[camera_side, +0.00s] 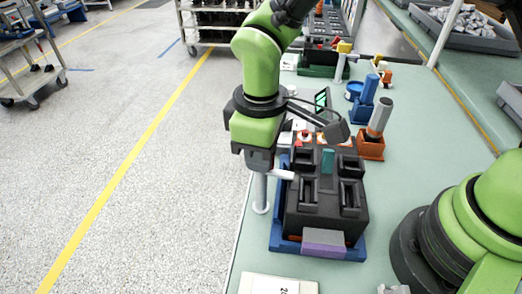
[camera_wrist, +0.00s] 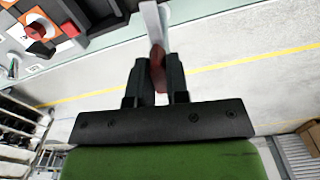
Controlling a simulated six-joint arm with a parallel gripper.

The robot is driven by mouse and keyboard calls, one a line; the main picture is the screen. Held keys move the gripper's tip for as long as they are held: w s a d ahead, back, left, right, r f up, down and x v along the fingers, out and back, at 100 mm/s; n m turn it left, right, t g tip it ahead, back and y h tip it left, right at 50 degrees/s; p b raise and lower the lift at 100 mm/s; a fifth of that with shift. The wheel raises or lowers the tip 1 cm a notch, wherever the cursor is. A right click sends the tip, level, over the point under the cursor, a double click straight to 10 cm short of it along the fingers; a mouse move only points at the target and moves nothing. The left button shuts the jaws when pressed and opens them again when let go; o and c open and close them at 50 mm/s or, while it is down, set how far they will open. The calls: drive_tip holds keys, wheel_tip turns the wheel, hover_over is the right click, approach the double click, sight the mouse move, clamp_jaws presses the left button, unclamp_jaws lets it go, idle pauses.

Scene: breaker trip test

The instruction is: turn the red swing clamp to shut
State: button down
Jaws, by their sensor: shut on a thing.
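The red swing clamp (camera_wrist: 158,70) shows in the wrist view as a dark red piece between my two fingers, just below a pale grey bar. My gripper (camera_wrist: 158,78) is shut on it. In the side view my gripper (camera_side: 262,160) points down at the left edge of the black test fixture (camera_side: 325,212), above a pale upright post (camera_side: 261,193). A short pale bar (camera_side: 282,175) runs from there toward the fixture. The red part is hidden behind my gripper in that view. How far the clamp is turned cannot be told.
The black fixture sits in a blue base (camera_side: 285,243) with a purple block (camera_side: 324,238) at its front. A red knob (camera_wrist: 37,30) on an orange plate lies at the wrist view's upper left. Orange and blue holders (camera_side: 370,146) stand behind, right. Floor lies left of the bench.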

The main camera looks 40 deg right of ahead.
drive_tip(key=shift+n, duration=0.7)
drive_tip(key=c, duration=1.1)
unclamp_jaws()
wheel_tip(320, 180, up, 10)
drive_tip(key=shift+f, duration=0.15)
